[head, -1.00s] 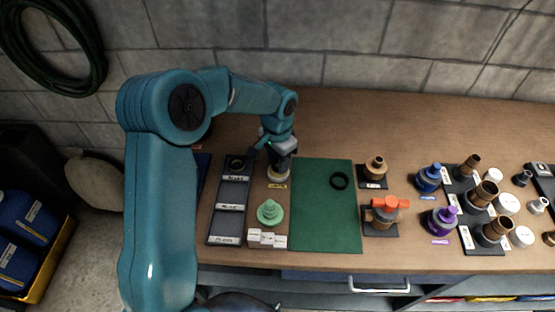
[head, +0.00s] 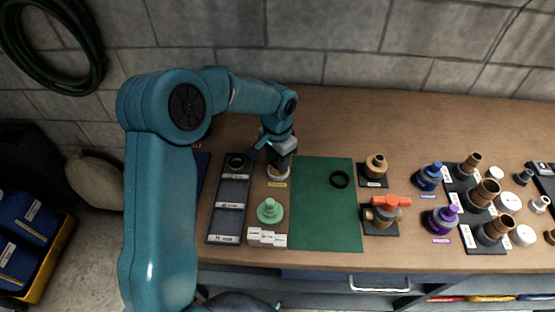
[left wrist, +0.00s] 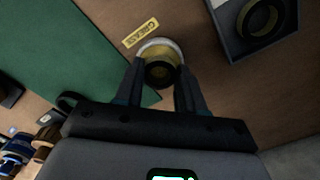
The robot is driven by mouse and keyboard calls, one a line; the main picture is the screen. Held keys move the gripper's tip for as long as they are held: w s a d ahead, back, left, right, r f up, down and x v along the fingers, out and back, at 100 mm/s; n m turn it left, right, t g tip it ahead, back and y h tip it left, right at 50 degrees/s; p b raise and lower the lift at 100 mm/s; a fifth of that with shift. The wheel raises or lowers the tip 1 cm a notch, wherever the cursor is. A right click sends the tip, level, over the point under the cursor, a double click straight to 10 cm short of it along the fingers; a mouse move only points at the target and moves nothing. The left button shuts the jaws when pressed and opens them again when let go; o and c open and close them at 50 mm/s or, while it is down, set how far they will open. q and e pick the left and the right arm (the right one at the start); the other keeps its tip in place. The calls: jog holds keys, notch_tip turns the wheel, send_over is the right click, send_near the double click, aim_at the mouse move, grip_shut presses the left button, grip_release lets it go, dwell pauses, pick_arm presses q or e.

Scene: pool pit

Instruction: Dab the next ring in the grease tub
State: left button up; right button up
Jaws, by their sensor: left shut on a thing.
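My left gripper (head: 280,164) is at the grease tub (head: 278,174), a small round pot with a pale rim. In the left wrist view my left gripper (left wrist: 160,84) is shut on a small black ring (left wrist: 160,64) between its fingertips. The ring overlaps the tub (left wrist: 146,47) there; I cannot tell whether it touches the grease. A yellow GREASE label (left wrist: 140,33) lies beside the tub. A ring (head: 237,161) sits in the far compartment of the dark tray (head: 218,212). My right gripper is out of view.
A green stepped cone (head: 270,211) and white labelled blocks (head: 266,237) stand in front of the tub. A valve with an orange handle (head: 390,203) and a brass fitting (head: 375,168) stand right of the mat. Several fittings crowd the right. The mat's front is clear.

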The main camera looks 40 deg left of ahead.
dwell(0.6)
pick_arm(q)
notch_tip(320, 180, up, 6)
jog(key=p, duration=0.4)
jog(key=shift+f, duration=0.25)
jog(key=shift+r+p, duration=0.5)
jog(key=shift+r, duration=0.3)
jog(key=shift+f, duration=0.1)
